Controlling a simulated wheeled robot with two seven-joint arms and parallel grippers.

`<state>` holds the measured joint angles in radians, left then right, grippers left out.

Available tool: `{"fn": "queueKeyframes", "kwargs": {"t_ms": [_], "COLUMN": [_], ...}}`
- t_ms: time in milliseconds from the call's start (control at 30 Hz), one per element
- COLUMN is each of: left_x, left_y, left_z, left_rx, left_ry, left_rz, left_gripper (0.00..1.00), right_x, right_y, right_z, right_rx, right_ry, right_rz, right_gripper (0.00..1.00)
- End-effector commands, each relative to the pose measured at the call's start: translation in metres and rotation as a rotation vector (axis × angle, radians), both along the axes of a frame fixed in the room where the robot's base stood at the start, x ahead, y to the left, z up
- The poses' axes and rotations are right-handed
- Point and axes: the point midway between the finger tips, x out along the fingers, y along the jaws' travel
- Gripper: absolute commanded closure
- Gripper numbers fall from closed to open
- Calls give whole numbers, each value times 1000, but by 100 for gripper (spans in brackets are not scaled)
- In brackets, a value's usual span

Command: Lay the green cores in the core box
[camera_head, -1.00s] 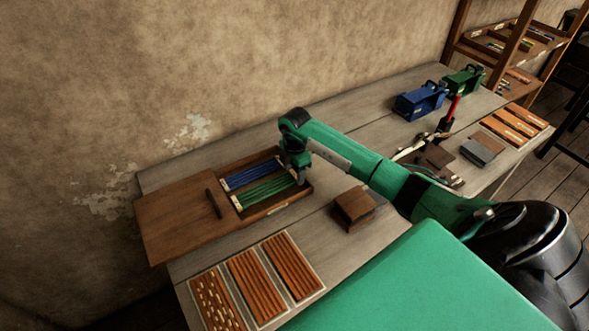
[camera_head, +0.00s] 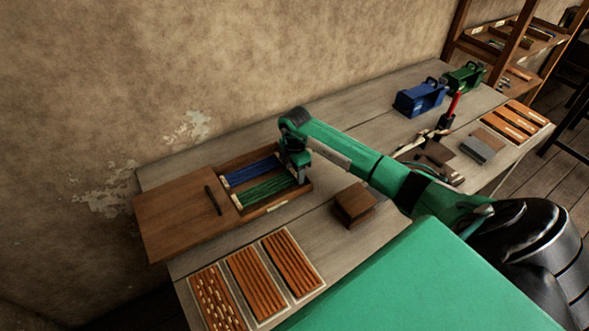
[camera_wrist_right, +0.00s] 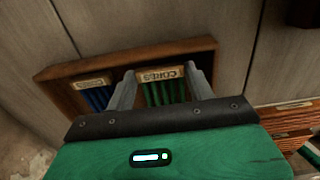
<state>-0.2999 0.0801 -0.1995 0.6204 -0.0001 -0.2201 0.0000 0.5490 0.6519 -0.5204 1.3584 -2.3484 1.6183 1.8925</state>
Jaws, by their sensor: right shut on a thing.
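The brown wooden core box (camera_head: 283,203) lies on the bench below the wall, its open part holding blue cores (camera_head: 251,173) at the back and green cores (camera_head: 266,190) in front. My right gripper (camera_head: 304,179) is at the box's right end. In the right wrist view its two fingers (camera_wrist_right: 163,88) stand either side of the green cores (camera_wrist_right: 163,93) and their "CORES" label (camera_wrist_right: 160,75), shut on them, low in or at the box. The contact at the fingertips is partly hidden. My left gripper is not in view.
A brown board with a dark handle (camera_head: 175,217) lies left of the cores. A small brown block (camera_head: 354,206) stands right of the box. Trays of orange-brown rods (camera_head: 257,285) lie in front. Blue (camera_head: 420,99) and green (camera_head: 464,78) holders stand at the back right.

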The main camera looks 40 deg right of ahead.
Motion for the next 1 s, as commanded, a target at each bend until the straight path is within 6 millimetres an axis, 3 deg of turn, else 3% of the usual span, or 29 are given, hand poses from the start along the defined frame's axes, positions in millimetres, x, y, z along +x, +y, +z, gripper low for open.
{"fn": "queueKeyframes", "kwargs": {"t_ms": [967,1000], "left_x": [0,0], "left_y": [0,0], "left_z": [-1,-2], "left_rx": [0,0], "left_ry": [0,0], "left_rz": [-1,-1], "left_gripper": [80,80], "right_x": [1,1], "right_y": [0,0], "right_z": [-4,-4], "right_rx": [0,0], "right_ry": [-1,-1], "right_rz": [0,0], "right_gripper": [73,38]}}
